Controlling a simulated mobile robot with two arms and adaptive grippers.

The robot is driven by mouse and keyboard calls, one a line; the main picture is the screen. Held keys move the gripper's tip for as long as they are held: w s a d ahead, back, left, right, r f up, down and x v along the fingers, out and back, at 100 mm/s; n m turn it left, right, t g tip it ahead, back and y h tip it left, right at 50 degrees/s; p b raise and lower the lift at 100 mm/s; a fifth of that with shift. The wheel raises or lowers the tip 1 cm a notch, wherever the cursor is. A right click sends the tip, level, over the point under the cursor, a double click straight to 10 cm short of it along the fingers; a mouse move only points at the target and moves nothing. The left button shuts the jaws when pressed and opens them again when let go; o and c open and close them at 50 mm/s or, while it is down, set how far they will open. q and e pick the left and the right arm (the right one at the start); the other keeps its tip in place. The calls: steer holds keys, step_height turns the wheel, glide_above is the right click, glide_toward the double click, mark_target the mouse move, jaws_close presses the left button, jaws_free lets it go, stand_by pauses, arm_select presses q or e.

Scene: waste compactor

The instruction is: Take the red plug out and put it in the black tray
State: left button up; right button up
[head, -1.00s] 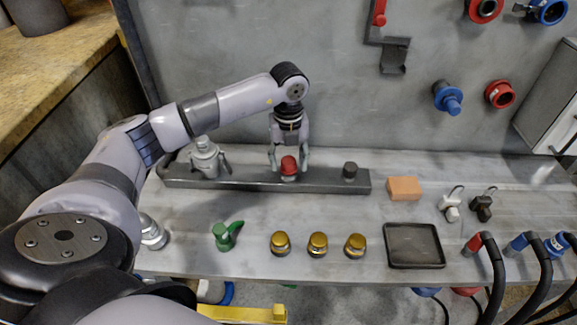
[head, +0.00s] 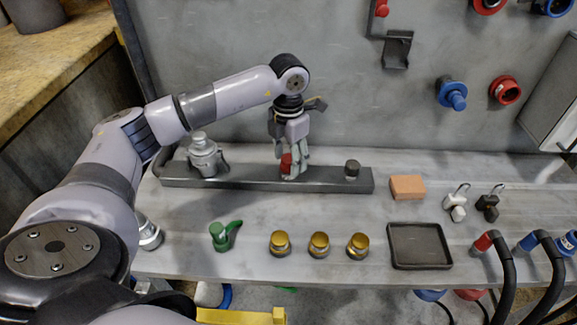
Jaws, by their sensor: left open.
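The red plug (head: 286,162) stands on the dark metal rail (head: 225,178) at the back of the bench, partly hidden by my fingers. My left gripper (head: 292,168) points down at the plug with its fingers open; one finger covers the plug's right side. I cannot tell whether the fingers touch it. The black tray (head: 419,246) lies flat and empty at the front right of the bench. My right gripper is not in view.
A grey metal fitting (head: 203,158) and a dark knob (head: 352,169) are on the same rail. An orange block (head: 407,187) lies behind the tray. Three yellow-capped plugs (head: 319,244) and a green fitting (head: 222,236) stand along the front.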

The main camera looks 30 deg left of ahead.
arm_select(q)
steer(key=m, duration=0.4)
steer(key=shift+b, duration=0.4)
steer(key=shift+f+m+b, duration=0.1)
steer(key=shift+m+b, duration=0.3)
steer(key=shift+m, duration=0.8)
steer(key=m, duration=0.2)
steer(key=shift+m, duration=0.3)
steer(key=shift+c, duration=0.6)
jaws_close()
steer(key=n, duration=0.3)
steer(key=shift+n, duration=1.1)
